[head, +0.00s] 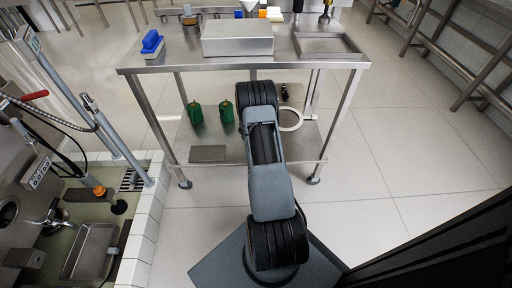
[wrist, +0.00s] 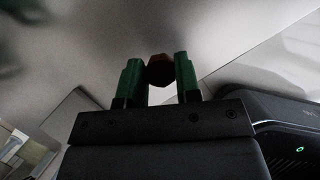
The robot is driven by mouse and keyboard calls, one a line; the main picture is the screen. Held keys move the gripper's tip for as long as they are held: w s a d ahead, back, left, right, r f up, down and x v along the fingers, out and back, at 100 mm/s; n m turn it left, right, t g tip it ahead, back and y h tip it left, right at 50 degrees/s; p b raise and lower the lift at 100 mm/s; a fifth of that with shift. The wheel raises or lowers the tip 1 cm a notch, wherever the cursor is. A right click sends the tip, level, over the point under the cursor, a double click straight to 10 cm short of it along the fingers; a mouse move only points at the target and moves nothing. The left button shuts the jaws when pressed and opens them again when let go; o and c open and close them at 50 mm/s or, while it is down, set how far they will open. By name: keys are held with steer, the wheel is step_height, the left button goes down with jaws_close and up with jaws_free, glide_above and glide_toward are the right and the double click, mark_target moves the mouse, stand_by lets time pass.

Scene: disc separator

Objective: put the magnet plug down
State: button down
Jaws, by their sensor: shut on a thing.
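My gripper (wrist: 160,75) shows in the wrist view with two green fingers. It is shut on a small reddish-brown, six-sided piece, which I take to be the magnet plug (wrist: 160,68). Only the end of the plug shows between the fingertips, and the rest is hidden. The surface behind it is blurred grey, so I cannot tell whether the plug touches anything. In the head view my own arm reaches toward the steel cart, and neither my gripper nor the plug can be made out there.
The steel cart (head: 190,66) carries a steel box (head: 237,38), a blue block (head: 152,42) and a shallow tray (head: 325,45). Its lower shelf holds two green containers (head: 195,112) and a pale ring (head: 291,120). A sink basin (head: 90,250) is at left.

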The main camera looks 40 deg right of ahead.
step_height(320, 180, down, 3)
steer(key=shift+f+b, duration=0.1)
steer(key=shift+b, duration=0.8)
steer(key=c, duration=0.8)
jaws_free()
steer(key=shift+r, duration=0.2)
steer(key=p+v, duration=0.5)
steer(key=v, duration=0.7)
steer(key=shift+a, duration=0.1)
